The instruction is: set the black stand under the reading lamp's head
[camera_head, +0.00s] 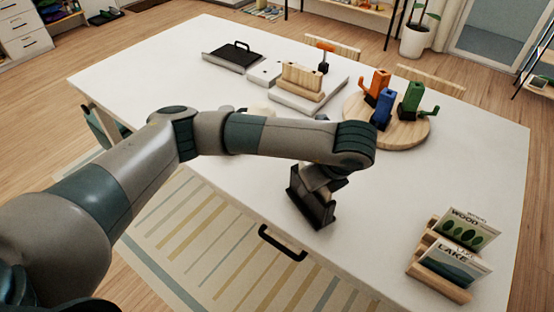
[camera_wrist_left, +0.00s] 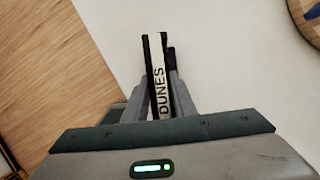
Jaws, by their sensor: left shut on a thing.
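My left gripper (camera_head: 320,187) is over the near part of the white table, shut on a black stand (camera_head: 311,209). The wrist view shows the stand's black edge (camera_wrist_left: 148,62) and a white strip reading DUNES (camera_wrist_left: 158,82) between the grey fingers (camera_wrist_left: 160,92). My forearm and wrist hide part of the stand, and I cannot tell whether it touches the table. A small upright thing with an orange top (camera_head: 325,48) and dark stem stands at the back; I cannot tell whether it is the reading lamp. My right gripper is not in view.
A wooden rack (camera_head: 302,80) on a pale slab stands at the back. A round board (camera_head: 410,137) with orange, blue and green pieces is right of it. A black handled tray (camera_head: 234,56) is back left. Wooden card holders (camera_head: 440,284) are front right. The centre right is clear.

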